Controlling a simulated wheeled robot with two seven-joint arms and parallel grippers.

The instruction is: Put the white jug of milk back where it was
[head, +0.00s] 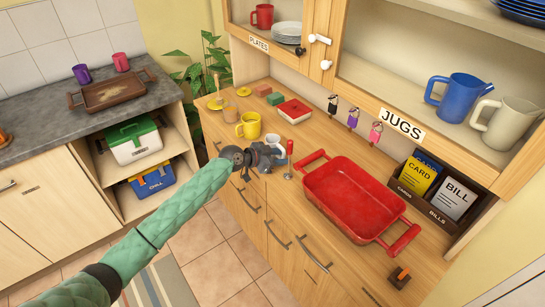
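A small white vessel (272,139) shows just behind my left gripper (279,158) on the wooden counter. It may be the milk jug, but the gripper hides most of it and its contents do not show. The gripper is at or very near it; I cannot tell whether the fingers touch or hold it. A larger off-white jug (510,124) stands beside a blue jug (458,98) on the shelf labelled JUGS, at the right. My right gripper is not in view.
A red tray (355,197) with two handles lies right of my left gripper. A yellow mug (249,126) stands left of it, and a red-rimmed dish (294,110) lies behind. A small red-handled item (289,160) stands close by. Card boxes (434,190) stand at the right.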

